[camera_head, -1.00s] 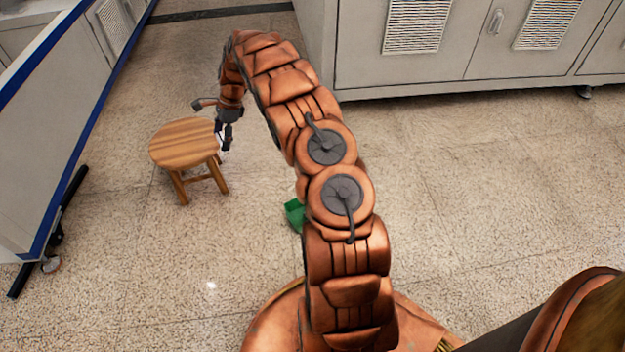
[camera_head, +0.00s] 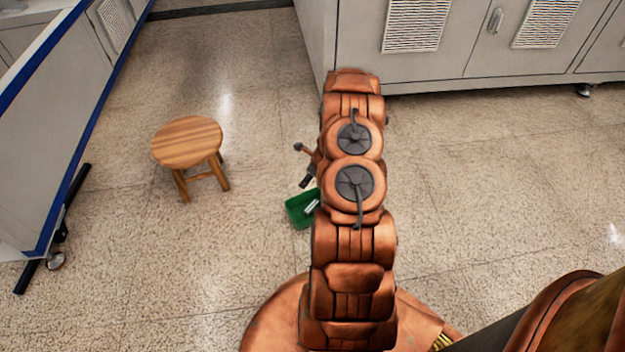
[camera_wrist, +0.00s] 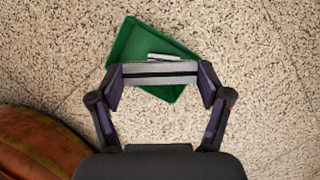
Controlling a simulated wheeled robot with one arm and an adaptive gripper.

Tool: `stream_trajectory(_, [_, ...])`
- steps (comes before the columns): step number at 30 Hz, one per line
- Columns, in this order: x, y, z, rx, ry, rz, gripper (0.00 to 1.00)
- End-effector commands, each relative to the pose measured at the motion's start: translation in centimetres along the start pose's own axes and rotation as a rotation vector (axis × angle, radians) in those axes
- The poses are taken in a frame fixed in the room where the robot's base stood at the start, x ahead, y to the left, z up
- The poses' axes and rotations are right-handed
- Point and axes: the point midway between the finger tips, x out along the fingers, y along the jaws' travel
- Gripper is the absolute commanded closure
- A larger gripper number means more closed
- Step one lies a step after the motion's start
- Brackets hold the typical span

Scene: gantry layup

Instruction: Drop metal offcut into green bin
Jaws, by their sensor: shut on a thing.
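In the wrist view, my gripper (camera_wrist: 160,75) is shut on the metal offcut (camera_wrist: 158,69), a pale grey bar with a dark stripe that spans the two fingertips. The green bin (camera_wrist: 125,48) shows beyond the offcut, which overlaps its open top in the picture. A small pale piece (camera_wrist: 178,56) appears inside the bin, partly behind the offcut. In the head view, the bin (camera_head: 296,213) stands on the floor left of my arm, its right side hidden. My fingertips are mostly hidden behind the arm there.
A round wooden stool (camera_head: 187,142) stands on the floor to the left. A white panel with blue edges (camera_head: 50,130) stands at far left, and grey cabinets (camera_head: 440,45) line the back. Speckled floor around the bin is clear.

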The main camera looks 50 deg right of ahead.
Motion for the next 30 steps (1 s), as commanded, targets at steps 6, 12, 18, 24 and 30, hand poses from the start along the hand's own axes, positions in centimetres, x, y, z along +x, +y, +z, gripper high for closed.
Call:
stream_trajectory(6, [0.2, 0.0, -1.6, 0.034, 0.000, -0.015, 0.57])
stream_trajectory(12, [0.8, 0.0, -2.0, 0.035, 0.000, -0.016, 0.57])
stream_trajectory(18, [2.2, 0.0, -2.7, 0.037, -0.001, -0.016, 0.57])
stream_trajectory(24, [4.2, 0.0, -3.5, 0.036, -0.001, -0.016, 0.57])
stream_trajectory(30, [5.6, 0.0, -4.0, 0.036, -0.001, -0.015, 0.57])
